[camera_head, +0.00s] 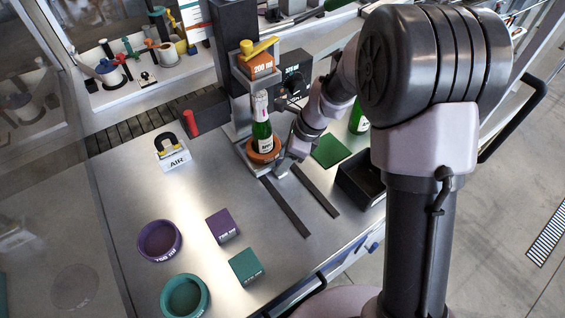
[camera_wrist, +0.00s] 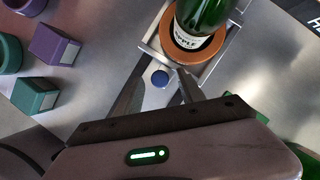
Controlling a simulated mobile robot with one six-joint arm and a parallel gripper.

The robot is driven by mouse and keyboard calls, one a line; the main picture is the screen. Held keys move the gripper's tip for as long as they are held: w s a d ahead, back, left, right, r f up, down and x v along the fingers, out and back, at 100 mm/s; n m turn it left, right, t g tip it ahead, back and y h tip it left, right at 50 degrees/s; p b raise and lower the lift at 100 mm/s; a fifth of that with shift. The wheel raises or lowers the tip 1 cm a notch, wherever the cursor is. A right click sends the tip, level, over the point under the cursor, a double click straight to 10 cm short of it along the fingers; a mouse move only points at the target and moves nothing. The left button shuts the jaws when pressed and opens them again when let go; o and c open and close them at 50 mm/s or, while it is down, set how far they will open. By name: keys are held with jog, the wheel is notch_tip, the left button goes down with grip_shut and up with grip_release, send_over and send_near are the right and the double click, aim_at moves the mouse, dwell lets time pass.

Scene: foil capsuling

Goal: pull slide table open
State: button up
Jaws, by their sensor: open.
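The slide table is a small metal carriage (camera_head: 267,169) at the back end of two dark rails (camera_head: 285,207). It carries an orange ring (camera_head: 262,157) with a green bottle (camera_head: 262,130) standing upright in it, under the press head. The carriage (camera_wrist: 150,45), ring (camera_wrist: 192,50) and bottle (camera_wrist: 203,15) also show in the wrist view. A round blue knob (camera_wrist: 160,78) sits at the carriage's front edge. My gripper (camera_wrist: 161,74) is open, its fingers appearing on either side of the knob; contact cannot be told. In the head view my gripper (camera_head: 284,168) is low at the carriage's front.
The press column with an orange block (camera_head: 258,65) stands behind. A black bin (camera_head: 361,180) and green mat (camera_head: 331,151) lie right of the rails. Purple (camera_head: 222,226) and teal (camera_head: 246,267) blocks lie left, with matching round rings. The rails in front are clear.

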jog(key=shift+a+f, duration=0.2)
jog(key=shift+f, duration=0.25)
grip_shut()
dwell(1.1)
